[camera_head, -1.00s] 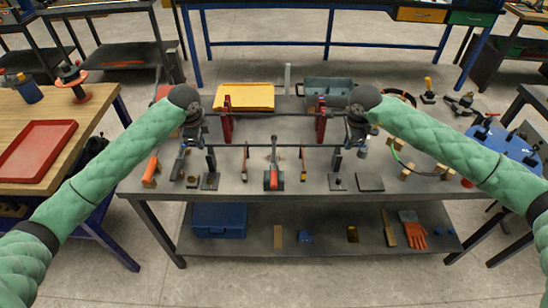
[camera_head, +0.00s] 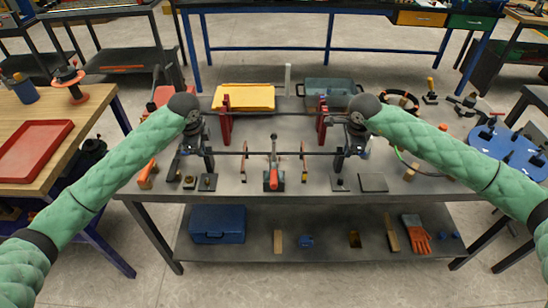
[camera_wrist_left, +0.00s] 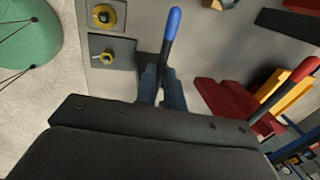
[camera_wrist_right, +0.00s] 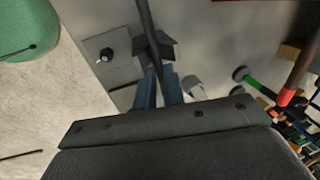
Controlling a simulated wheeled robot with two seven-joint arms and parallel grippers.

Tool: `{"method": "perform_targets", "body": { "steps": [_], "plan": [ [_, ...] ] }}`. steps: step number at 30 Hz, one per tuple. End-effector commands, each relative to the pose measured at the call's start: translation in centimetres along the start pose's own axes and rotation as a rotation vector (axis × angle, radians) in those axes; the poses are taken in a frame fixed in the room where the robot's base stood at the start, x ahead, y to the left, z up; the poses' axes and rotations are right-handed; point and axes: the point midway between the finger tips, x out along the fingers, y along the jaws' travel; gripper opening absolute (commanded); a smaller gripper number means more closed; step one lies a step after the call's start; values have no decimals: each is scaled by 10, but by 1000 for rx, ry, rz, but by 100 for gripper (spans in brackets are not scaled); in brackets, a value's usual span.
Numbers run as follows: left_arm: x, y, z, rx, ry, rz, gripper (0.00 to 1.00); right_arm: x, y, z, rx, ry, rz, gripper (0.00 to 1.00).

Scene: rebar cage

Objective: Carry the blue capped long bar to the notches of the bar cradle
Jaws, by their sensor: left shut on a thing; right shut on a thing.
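The long bar (camera_head: 270,153) is held level across the table between my two grippers. Its blue cap (camera_wrist_left: 173,22) shows at one end in the left wrist view. My left gripper (camera_head: 208,158) is shut on the bar near the capped end. My right gripper (camera_head: 340,158) is shut on it farther right; the bar passes between its fingers in the right wrist view (camera_wrist_right: 157,85). The bar cradle's red uprights, left (camera_head: 226,122) and right (camera_head: 321,122), stand behind the held bar. Another bar (camera_head: 272,114) with a red cap (camera_wrist_left: 306,68) lies across them.
A red-handled clamp (camera_head: 273,176) stands below the middle of the held bar, between two slim orange-brown uprights (camera_head: 244,163). A yellow tray (camera_head: 244,97) and a grey-green bin (camera_head: 334,87) are behind the cradle. A dark flat plate (camera_head: 373,182) lies at the front right.

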Motion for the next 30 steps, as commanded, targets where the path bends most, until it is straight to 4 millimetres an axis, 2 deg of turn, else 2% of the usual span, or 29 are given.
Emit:
{"method": "perform_targets", "body": {
  "steps": [1,2,3,4,5,19,30],
  "plan": [
    [6,2,0,1,0,4,0,4,1,0,0,1,1,0],
    [4,2,0,1,0,5,16,2,1,0,0,2,1,16],
    [4,2,-1,1,0,6,24,2,1,0,0,2,2,24],
    [4,3,-1,1,0,6,29,2,1,0,0,2,2,30],
    [5,3,-1,1,0,7,29,2,1,0,0,2,2,32],
    [1,4,-1,3,-1,13,29,-4,0,0,0,1,1,32],
    [-35,-4,-1,3,0,8,32,-38,-7,0,0,1,1,32]
  ]
}}
